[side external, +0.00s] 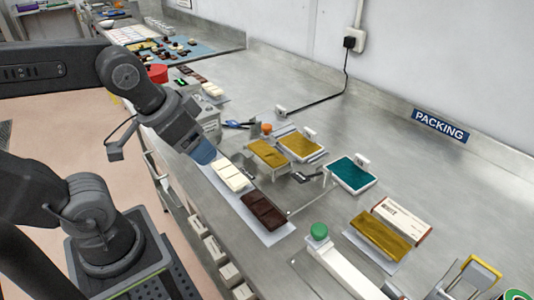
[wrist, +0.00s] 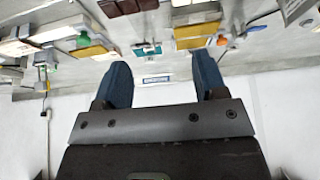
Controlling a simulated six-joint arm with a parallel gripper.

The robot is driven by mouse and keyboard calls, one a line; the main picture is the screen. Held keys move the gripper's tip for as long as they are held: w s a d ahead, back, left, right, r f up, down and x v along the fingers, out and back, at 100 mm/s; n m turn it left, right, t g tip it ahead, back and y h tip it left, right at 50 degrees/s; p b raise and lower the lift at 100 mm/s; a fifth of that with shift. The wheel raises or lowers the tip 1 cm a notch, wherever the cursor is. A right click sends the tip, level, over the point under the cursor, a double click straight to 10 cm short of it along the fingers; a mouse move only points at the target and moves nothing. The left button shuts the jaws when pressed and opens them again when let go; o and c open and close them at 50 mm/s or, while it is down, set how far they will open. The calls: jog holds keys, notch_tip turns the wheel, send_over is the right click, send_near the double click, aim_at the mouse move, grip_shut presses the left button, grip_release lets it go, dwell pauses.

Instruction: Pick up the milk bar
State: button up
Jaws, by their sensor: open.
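A light strip (side external: 283,233) lies along the near side of the steel bench. On it are a cream-white bar (side external: 232,176) and a dark brown bar (side external: 264,211). I cannot make out a lighter, milk-brown bar; part of the strip beyond the white bar is hidden behind my gripper. My gripper (side external: 203,154) is above the far end of the strip, beside the white bar, apart from the dark one. In the wrist view my gripper (wrist: 162,78) shows its two blue fingers wide apart with nothing between them. The brown bar (wrist: 125,6) is at the top edge there.
Gold packs (side external: 300,146) and a teal tray (side external: 353,172) stand right of the strip. A gold pack and a white box (side external: 402,218) lie further right. A green-topped white device (side external: 345,270) is in front. More bars (side external: 196,79) lie further back. The rear bench is partly clear.

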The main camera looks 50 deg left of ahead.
jog(key=shift+o, duration=1.4)
jog(key=n+g+y, duration=0.1)
jog(key=n+g, duration=0.5)
jog(key=n, duration=1.2)
send_over(267, 152)
jog(key=d, duration=0.2)
notch_tip(267, 152, down, 2)
jog(key=f, duration=0.4)
jog(key=a+f, duration=0.1)
jog(key=f, duration=0.8)
jog(key=shift+a+f, duration=0.3)
jog(key=shift+a, duration=0.05)
jog(key=c, duration=1.1)
